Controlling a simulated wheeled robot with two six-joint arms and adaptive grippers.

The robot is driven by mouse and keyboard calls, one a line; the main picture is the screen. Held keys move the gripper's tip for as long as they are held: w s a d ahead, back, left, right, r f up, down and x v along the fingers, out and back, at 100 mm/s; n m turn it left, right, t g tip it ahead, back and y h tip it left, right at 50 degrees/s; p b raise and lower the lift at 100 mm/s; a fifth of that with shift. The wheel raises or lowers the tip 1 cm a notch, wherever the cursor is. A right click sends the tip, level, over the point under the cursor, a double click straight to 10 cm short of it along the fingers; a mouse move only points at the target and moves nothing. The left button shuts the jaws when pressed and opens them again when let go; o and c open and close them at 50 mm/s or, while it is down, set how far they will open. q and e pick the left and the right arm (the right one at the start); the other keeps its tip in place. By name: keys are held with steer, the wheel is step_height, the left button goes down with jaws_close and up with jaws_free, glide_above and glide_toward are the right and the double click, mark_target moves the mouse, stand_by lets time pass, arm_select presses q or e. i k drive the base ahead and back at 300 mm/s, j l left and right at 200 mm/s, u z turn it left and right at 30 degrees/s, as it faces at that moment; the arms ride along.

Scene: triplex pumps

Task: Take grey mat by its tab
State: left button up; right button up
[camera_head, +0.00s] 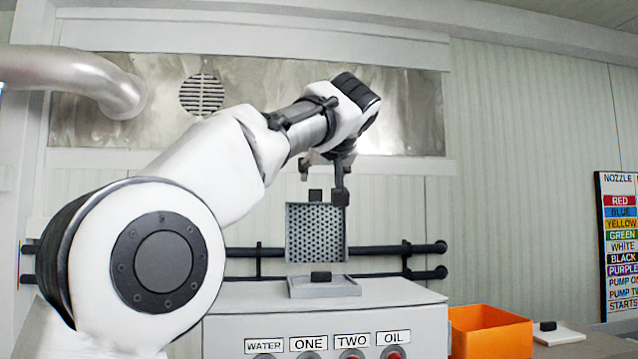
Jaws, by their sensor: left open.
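A square grey perforated panel (316,233), which looks like the grey mat, stands upright above the pump cabinet. A small black tab (315,195) sticks up from its top edge. My left gripper (322,184) is open, with its fingers pointing down just above and around the tab in the picture. One finger shows to the upper left of the tab, and the other overlaps the panel's top right corner. I cannot tell the depth between them, and nothing shows held. My right gripper is not in view.
A flat grey piece with a black knob (321,276) lies on the white cabinet (402,294), below the panel. Black pipes (425,272) run behind. An orange box (490,333) and a white plate with a black knob (558,336) are at right. The upper right is clear.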

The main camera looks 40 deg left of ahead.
mark_target(320, 278)
steer(key=k+l, duration=0.2)
steer(key=l, duration=0.2)
steer(key=k+l, duration=0.45)
steer(key=l, duration=0.3)
